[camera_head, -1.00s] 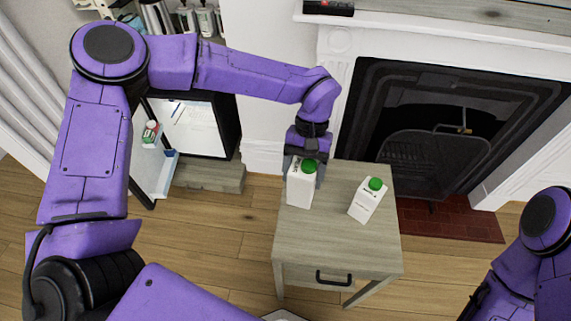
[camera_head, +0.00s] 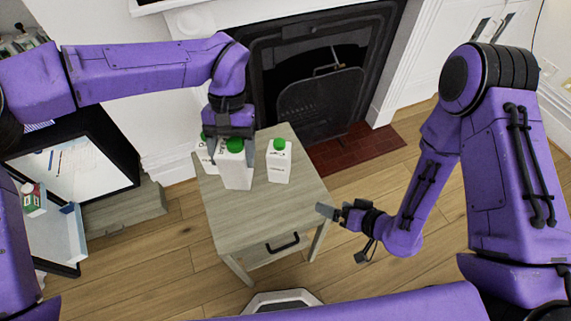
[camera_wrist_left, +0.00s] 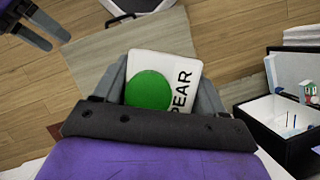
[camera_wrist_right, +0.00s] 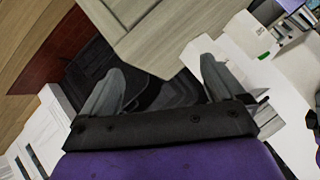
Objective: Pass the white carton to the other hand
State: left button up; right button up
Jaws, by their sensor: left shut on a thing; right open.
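A white carton (camera_head: 236,172) with a green cap is held between the fingers of my left gripper (camera_head: 232,154). It is upright and appears raised above the small table. In the left wrist view its top (camera_wrist_left: 165,64) shows the letters PEAR beside the cap, with a finger on each side. Another white carton (camera_head: 279,163) stands on the table to the right. A third (camera_head: 205,156) is partly hidden behind the held one. My right gripper (camera_head: 327,209) is open and empty, right of the table's front corner. Its spread fingers show in the right wrist view (camera_wrist_right: 162,85).
The small wooden table (camera_head: 226,222) has a bare front half and a drawer with a black handle (camera_head: 283,242). A fireplace (camera_head: 318,95) is behind it. An open black case (camera_head: 92,160) stands at the left. The floor to the right is clear.

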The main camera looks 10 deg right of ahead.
aim_at(233, 165)
jog(key=w+a+r+n+g+y, duration=0.3)
jog(key=a+r+n+y, duration=0.3)
jog(key=a+r+n, duration=0.15)
jog(key=w+a+r+n+g+y, duration=0.25)
jog(key=a+r+n+y, duration=0.35)
jog(key=n, duration=0.3)
jog(key=shift+n+h, duration=0.25)
jog(key=shift+h, duration=0.05)
jog(key=a, duration=0.4)
jog(key=w+a, duration=0.1)
jog(key=a, duration=0.3)
jog(key=w+a+r, duration=0.1)
jog(key=a, duration=0.2)
jog(key=shift+a, duration=0.4)
jog(key=c, duration=1.4)
pick_arm(q)
jog(key=o, duration=1.5)
jog(key=shift+c, duration=0.2)
pick_arm(e)
jog(key=shift+r, duration=0.1)
jog(key=shift+c, duration=0.3)
pick_arm(q)
jog(key=shift+o, duration=0.4)
jog(key=shift+d, duration=0.1)
pick_arm(e)
jog(key=shift+s, duration=0.1)
